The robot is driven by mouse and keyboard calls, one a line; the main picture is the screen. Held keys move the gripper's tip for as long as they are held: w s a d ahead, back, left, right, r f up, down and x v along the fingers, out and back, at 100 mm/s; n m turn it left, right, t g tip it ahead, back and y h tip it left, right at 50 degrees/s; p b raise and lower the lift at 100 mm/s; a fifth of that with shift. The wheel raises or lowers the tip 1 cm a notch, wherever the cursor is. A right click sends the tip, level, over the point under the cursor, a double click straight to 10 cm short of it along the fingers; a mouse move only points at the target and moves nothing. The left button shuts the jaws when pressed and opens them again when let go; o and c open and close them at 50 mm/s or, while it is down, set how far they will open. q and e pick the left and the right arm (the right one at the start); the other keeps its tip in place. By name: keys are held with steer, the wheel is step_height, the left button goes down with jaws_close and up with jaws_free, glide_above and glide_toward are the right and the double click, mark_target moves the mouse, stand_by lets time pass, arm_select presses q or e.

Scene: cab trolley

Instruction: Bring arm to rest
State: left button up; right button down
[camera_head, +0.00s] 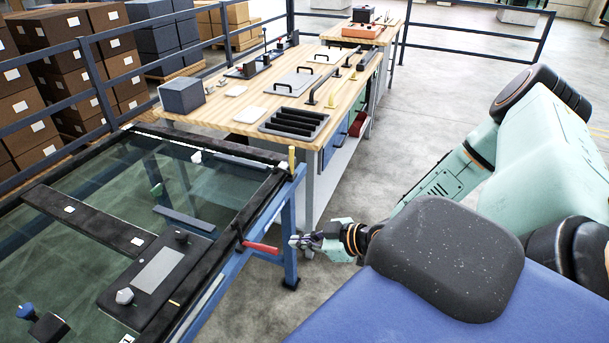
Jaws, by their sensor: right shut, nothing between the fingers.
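My right arm comes in from the right, with its mint-green links bent down behind my dark grey pad. My right gripper (303,241) points left and is shut and empty. Its fingertips are just to the right of a red handle (261,247) on the edge of the glass-topped blue frame (287,215). From this view I cannot tell whether the tips touch the handle. My left gripper and left arm are not in view.
A wooden workbench (240,101) stands behind, with a black slotted tray (293,124), a grey box (181,94) and several handled plates. A blue railing (85,75) and stacked brown boxes (45,30) are at the left. Grey floor (450,85) is open at the right.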

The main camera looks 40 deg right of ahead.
steer(key=shift+s+d, duration=0.25)
steer(key=shift+s, duration=0.05)
steer(key=shift+s+a+r, duration=0.15)
steer(key=shift+a, duration=0.05)
steer(key=s+a+f+m+g+h+b, duration=0.1)
steer(key=s+a+f+m+g+b, duration=0.55)
steer(key=a+f+m, duration=0.4)
steer(key=s+a+f+n+g+h+b, duration=0.1)
steer(key=s+a+f+n+g+b, duration=0.1)
steer(key=s+f+b, duration=0.2)
steer(key=s+a+f+n+g+h+b, duration=0.1)
steer(key=s+a+f+g+h+b, duration=0.1)
steer(key=s+f+b, duration=0.3)
steer(key=s+f+g, duration=0.1)
steer(key=s+f, duration=0.3)
steer(key=s, duration=0.2)
steer(key=shift+s+a+n+b, duration=0.2)
steer(key=shift+s+n+b, duration=0.1)
steer(key=shift+n, duration=0.05)
